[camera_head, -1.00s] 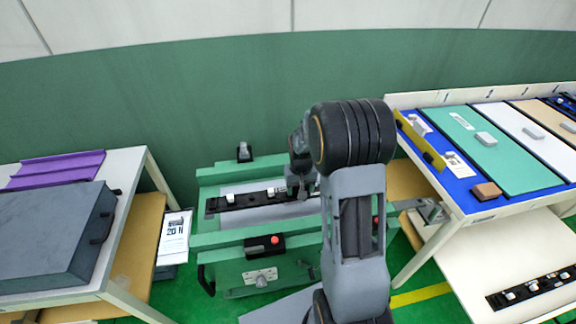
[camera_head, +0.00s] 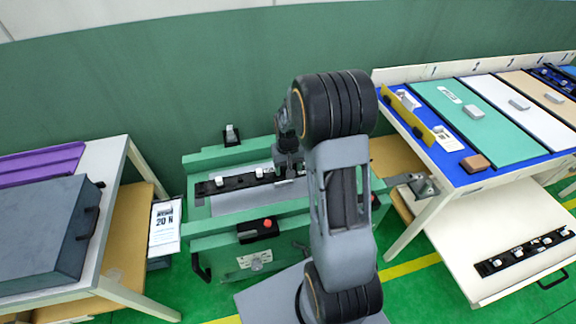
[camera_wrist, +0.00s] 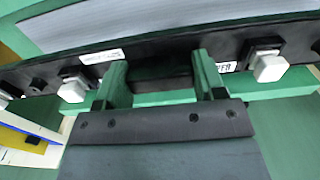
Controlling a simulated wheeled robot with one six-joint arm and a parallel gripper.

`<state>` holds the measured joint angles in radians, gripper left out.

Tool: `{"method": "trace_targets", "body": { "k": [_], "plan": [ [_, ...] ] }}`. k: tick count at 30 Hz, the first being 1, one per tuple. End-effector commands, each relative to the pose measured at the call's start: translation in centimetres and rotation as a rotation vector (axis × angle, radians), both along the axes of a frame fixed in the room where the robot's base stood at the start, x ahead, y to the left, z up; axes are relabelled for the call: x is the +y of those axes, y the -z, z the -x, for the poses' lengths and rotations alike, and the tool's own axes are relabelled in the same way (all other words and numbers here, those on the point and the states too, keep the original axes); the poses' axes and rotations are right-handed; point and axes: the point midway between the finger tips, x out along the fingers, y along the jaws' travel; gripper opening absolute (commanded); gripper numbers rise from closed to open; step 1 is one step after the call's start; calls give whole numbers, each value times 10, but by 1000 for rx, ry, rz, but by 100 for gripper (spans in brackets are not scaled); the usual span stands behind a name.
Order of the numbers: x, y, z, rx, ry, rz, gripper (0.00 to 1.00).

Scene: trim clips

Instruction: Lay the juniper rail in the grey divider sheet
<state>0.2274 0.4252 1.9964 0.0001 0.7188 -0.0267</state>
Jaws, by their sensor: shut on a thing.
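My gripper (camera_head: 289,172) is shut on a black rail (camera_head: 238,181) with white clips, which I take for the juniper rail. In the wrist view the green fingers (camera_wrist: 162,82) grip the middle of the rail (camera_wrist: 30,76), with white clips on both sides; its small labels are unreadable. The rail is over a green bench fixture (camera_head: 200,240), close to its far bar. A grey surface (camera_head: 235,203) lies in the fixture, mostly in front of the rail. It also shows in the wrist view (camera_wrist: 150,22). I cannot tell whether this is the divider sheet, or whether the rail touches it.
A black box with a red button (camera_head: 258,230) sits on the fixture's near bar. A dark grey case (camera_head: 45,240) and a purple piece (camera_head: 40,165) lie on the left table. The right table holds coloured panels (camera_head: 470,120); another clip rail (camera_head: 520,252) lies below them.

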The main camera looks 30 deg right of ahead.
Motion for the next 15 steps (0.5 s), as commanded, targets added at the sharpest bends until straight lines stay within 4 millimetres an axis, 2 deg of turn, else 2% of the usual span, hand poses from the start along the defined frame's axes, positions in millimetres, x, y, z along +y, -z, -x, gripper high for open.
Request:
{"method": "trace_targets", "body": {
  "k": [15],
  "plan": [
    [0, 63, 0, 0, -1, 0, 31]
  ]
}}
